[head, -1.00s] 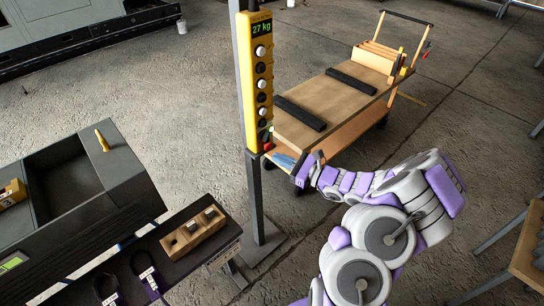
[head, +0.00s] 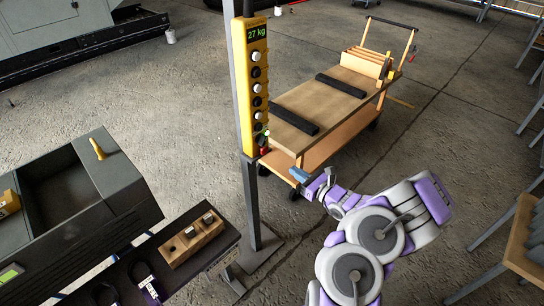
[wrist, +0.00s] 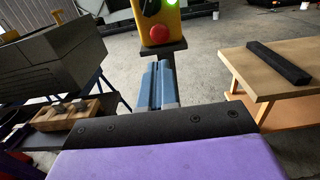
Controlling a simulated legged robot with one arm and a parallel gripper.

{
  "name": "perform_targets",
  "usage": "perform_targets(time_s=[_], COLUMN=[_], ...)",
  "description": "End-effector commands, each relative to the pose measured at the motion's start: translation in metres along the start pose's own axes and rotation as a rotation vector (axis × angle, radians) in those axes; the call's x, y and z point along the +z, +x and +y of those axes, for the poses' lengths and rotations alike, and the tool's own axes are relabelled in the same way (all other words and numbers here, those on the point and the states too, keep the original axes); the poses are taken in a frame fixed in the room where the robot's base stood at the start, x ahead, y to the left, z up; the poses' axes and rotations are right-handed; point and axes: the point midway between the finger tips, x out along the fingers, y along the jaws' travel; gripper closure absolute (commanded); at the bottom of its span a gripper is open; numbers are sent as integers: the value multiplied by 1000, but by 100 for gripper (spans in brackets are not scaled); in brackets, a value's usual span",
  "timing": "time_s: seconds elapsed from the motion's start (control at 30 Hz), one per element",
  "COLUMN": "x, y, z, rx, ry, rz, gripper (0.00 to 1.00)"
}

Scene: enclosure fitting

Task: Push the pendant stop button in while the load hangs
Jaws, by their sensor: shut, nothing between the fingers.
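The yellow pendant (head: 256,85) hangs upright on a grey post, with a column of black and white buttons and a display reading 27 kg. The red stop button (head: 264,151) is at its lower end, below a lit green lamp (head: 266,132). In the wrist view the red button (wrist: 159,34) faces me, just above and beyond my fingertips. My gripper (head: 299,174) is shut and empty, right of and below the button in the head view, apart from it. Its blue-grey fingers (wrist: 160,82) show side by side in the wrist view. No hanging load is visible.
A wooden cart (head: 325,100) with dark bars stands behind, right of the post. A dark open bin (head: 70,185) and a shelf with a wooden block (head: 192,242) are at the left. A dark ledge (wrist: 163,48) sits under the pendant.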

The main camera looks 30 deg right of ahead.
Motion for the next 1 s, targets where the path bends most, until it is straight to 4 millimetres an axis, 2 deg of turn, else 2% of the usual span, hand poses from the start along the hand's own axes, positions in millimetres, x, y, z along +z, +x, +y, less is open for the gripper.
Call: perform_targets(time_s=[0.4, 0.6, 0.8, 1.0], x=[-3, -2, -1, 0], y=[80, 109, 123, 124], z=[0, 1, 1, -1], rx=[5, 4, 3, 1], ry=[-2, -2, 1, 2], rz=[1, 1, 0, -1], gripper=[100, 100, 100, 100])
